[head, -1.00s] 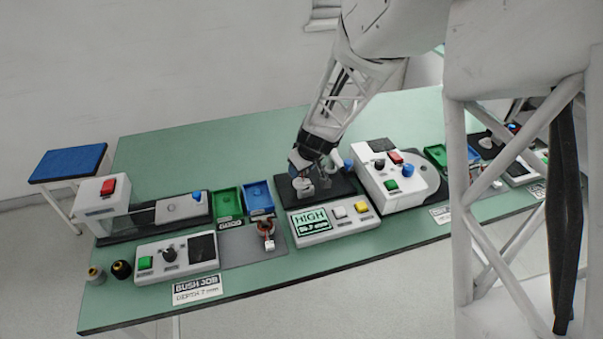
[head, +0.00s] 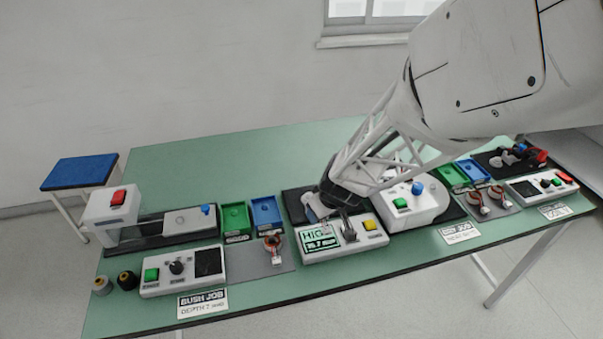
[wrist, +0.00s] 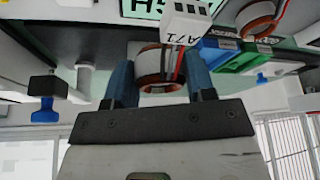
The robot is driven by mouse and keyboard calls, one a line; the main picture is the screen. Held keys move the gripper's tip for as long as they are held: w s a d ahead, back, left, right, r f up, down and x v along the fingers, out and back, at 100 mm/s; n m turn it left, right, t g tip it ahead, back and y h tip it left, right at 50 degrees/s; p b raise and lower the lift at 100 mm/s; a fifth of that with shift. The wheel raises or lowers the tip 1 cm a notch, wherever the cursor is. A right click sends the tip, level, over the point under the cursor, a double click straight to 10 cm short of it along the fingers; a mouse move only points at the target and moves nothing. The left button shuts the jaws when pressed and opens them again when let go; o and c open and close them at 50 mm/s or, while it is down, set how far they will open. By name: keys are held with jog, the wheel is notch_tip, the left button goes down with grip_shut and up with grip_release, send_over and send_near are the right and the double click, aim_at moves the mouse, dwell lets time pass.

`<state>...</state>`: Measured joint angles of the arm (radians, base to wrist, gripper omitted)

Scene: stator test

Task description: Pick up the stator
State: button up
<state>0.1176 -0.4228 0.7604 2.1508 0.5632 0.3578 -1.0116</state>
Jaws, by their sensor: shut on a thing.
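My gripper (wrist: 160,82) is shut on a stator (wrist: 160,66) in the wrist view. The stator is a ring with copper windings between the two blue fingers. A white connector (wrist: 187,20) with dark lettering and red and dark wires hangs from it. The held stator is hard to make out there. Another stator (head: 273,243) with a white connector lies on the grey mat (head: 240,262), left of the tester; it also shows in the wrist view (wrist: 258,18).
Green (head: 235,218) and blue (head: 266,212) trays stand behind the mat. A white box with blue and green buttons (head: 405,208) is close on the right of my gripper. Two stators (head: 480,202) lie farther right. The table's back left is clear.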

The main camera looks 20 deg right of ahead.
aim_at(325, 221)
jog(key=shift+s+r, duration=0.15)
jog(key=shift+s, duration=1.35)
jog(key=shift+a, duration=0.1)
jog(key=shift+n, duration=0.8)
jog(key=w+a, duration=0.4)
jog(key=w, duration=0.1)
jog(key=w+a, duration=0.4)
jog(key=w, duration=0.2)
jog(key=w+a, duration=0.5)
jog(key=shift+w+r, duration=0.25)
jog(key=shift+r, duration=0.15)
jog(key=shift+f, duration=0.2)
jog(key=shift+f, duration=2.15)
jog(key=shift+f, duration=1.05)
